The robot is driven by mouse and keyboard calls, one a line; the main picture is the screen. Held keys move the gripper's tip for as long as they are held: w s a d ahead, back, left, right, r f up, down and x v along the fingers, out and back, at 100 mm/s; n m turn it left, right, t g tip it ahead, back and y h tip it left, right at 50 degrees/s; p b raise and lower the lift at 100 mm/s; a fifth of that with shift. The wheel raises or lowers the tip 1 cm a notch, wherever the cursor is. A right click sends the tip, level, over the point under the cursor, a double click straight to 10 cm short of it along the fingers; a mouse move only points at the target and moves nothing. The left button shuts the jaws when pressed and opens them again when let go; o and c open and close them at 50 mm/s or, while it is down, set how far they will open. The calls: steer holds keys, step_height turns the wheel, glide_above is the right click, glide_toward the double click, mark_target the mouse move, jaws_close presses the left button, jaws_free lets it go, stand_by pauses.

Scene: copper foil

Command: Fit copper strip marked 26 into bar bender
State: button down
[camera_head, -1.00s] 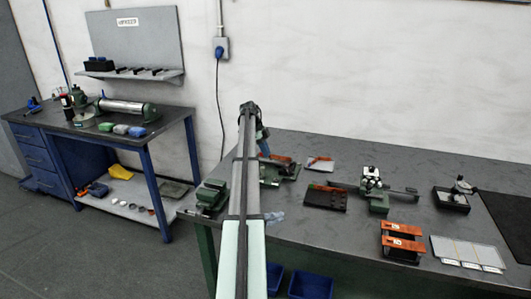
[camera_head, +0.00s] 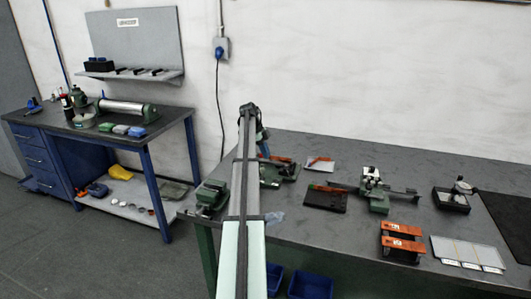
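My arm reaches up from the bottom middle, and its end with my gripper (camera_head: 263,148) points down at the back left of the workbench. The fingers are too small and partly hidden by my arm, so their state is unclear. A green bench tool (camera_head: 272,174) stands just below and right of my gripper, with a copper-coloured piece (camera_head: 284,159) at its back. Another green tool with a long bar (camera_head: 376,192) stands mid-bench. I cannot tell which is the bar bender. Copper strips with white labels (camera_head: 403,229) lie on a dark rack at the right front; the number 26 is not readable.
A dark flat block (camera_head: 325,200) and a small pale tray (camera_head: 320,164) lie mid-bench. A white labelled board (camera_head: 467,252), a gauge in a black tray (camera_head: 452,198) and a dark mat (camera_head: 512,222) are at the right. A green vise (camera_head: 211,195) sits at the left edge.

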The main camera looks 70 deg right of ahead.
steer(key=shift+r, duration=0.2)
stand_by(0.7)
steer(key=c, duration=1.8)
jaws_free()
steer(key=shift+o, duration=0.6)
steer(key=shift+r, duration=0.3)
steer(key=shift+r, duration=1.25)
steer(key=shift+o, duration=0.4)
steer(key=o, duration=0.5)
